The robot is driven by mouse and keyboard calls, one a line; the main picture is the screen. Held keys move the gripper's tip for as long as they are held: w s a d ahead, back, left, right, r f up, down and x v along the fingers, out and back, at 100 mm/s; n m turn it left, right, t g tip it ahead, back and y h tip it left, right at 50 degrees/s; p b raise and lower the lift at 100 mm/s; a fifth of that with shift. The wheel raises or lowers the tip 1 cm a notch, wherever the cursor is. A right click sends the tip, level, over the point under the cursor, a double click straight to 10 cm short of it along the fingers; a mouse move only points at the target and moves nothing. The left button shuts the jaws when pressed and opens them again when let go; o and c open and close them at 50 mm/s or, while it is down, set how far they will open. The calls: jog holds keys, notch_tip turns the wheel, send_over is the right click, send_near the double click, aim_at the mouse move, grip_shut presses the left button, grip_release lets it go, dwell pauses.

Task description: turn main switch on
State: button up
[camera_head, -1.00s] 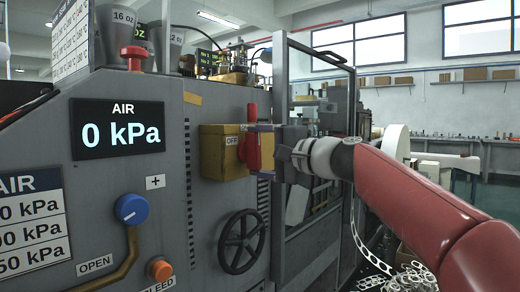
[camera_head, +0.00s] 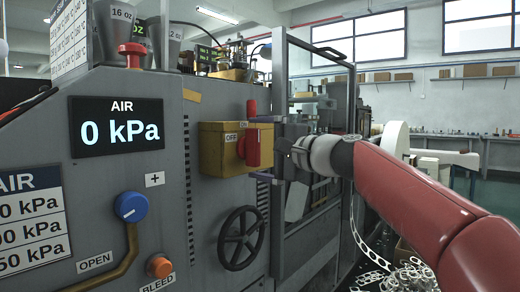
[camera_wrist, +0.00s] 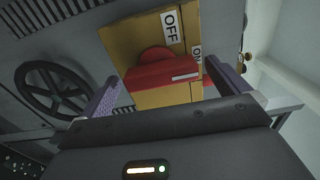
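The main switch is a yellow box (camera_head: 217,150) on the grey machine front, with a red handle (camera_head: 252,147). Its OFF label is to the left and its ON label above. The handle stands upright in the head view. In the wrist view the handle (camera_wrist: 165,75) lies across the picture, its white-marked end toward ON. My gripper (camera_head: 263,152) is just right of the switch. The wrist view shows my gripper (camera_wrist: 163,72) open, one purple finger beyond each end of the handle. Contact cannot be told.
A black handwheel (camera_head: 241,238) sits below the switch. A blue knob (camera_head: 131,207) and an orange bleed button (camera_head: 159,267) are to the left. The air display (camera_head: 118,126) reads 0 kPa. A grey frame (camera_head: 281,80) rises close beside my gripper.

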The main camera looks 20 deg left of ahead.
jog(key=shift+d, duration=0.1)
jog(key=b+v, duration=0.2)
jog(key=v, duration=0.5)
jog(key=shift+d, duration=0.35)
jog(key=shift+s, duration=0.2)
